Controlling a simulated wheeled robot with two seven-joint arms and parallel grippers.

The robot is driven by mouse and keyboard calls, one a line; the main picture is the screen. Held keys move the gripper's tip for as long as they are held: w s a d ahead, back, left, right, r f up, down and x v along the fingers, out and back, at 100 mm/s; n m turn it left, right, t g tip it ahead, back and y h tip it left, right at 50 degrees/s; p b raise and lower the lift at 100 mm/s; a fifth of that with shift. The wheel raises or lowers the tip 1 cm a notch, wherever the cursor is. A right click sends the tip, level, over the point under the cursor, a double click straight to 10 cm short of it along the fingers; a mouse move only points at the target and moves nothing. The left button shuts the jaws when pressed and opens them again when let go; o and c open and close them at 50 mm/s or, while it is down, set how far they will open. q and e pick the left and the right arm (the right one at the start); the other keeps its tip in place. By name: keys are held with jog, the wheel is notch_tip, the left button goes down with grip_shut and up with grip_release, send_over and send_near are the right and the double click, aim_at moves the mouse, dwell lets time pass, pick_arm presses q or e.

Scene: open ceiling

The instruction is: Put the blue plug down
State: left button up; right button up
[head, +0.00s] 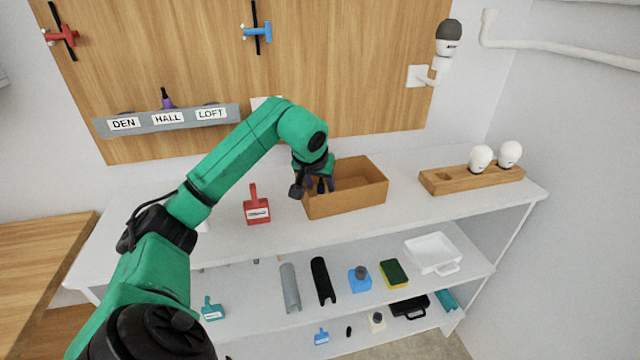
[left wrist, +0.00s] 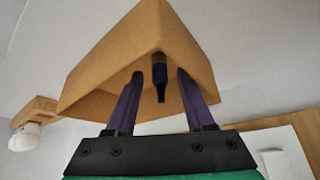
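The blue plug (left wrist: 159,74) is a small dark-blue piece with a black tip. It shows in the left wrist view between the two purple fingers, with a gap on each side. My left gripper (left wrist: 158,90) is open around it and does not appear to touch it. In the head view the left gripper (head: 321,186) reaches down into the left part of the open cardboard-brown box (head: 350,205) on the white top shelf. The plug is hard to make out there, and whether it rests on the box floor is unclear. My right gripper is not in view.
A red tagged piece (head: 257,211) stands left of the box. A wooden block with white bulbs (head: 470,180) is at the right. A grey rack labelled DEN, HALL, LOFT (head: 167,120) hangs on the wooden wall panel. The shelf below (head: 330,310) holds several items.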

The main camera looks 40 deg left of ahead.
pick_arm(q)
jog(key=shift+s+r, duration=0.1)
jog(key=shift+r, duration=0.45)
jog(key=p+v, duration=0.1)
jog(key=v, duration=1)
jog(key=shift+d, duration=0.15)
jog(key=shift+r, duration=0.1)
